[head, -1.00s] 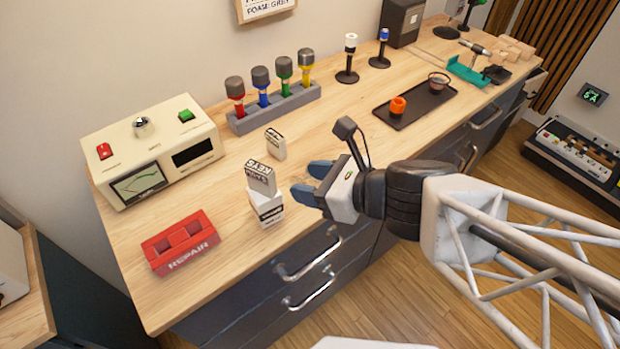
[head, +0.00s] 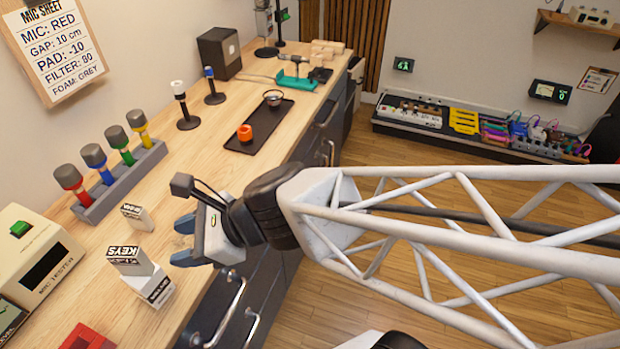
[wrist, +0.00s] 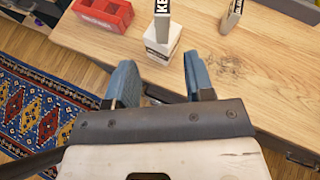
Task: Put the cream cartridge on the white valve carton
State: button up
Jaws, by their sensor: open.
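A pale, cream-grey cartridge labelled KEYS (head: 130,261) stands on the white valve carton (head: 157,289) near the bench's front edge. In the wrist view the cartridge (wrist: 161,22) stands upright toward the far-left part of the carton's top (wrist: 164,46); its lower edge seems to rest there. My gripper (head: 182,240) is just right of the carton in the head view, apart from both. Its blue fingers (wrist: 156,84) are open with nothing between them, facing the carton in the wrist view. A second small pale cartridge (head: 137,217) stands alone on the bench behind.
A red repair holder (head: 88,338) and a cream tester (head: 38,262) are at the left. A grey rack (head: 122,181) of coloured microphones stands behind. A dark tray (head: 262,128) with an orange item (head: 245,133) lies farther along. Bare wood separates these.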

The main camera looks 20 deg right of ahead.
jog(key=d+r+n+g+h, duration=0.1)
jog(key=d+r+n+h, duration=0.1)
jog(key=d+n+h, duration=0.4)
jog(key=d+r+n+g+h, duration=0.1)
jog(key=d+r+n+h, duration=0.2)
jog(key=d+n, duration=1.1)
jog(key=d+h, duration=0.2)
jog(key=h, duration=0.1)
jog(key=shift+s, duration=0.3)
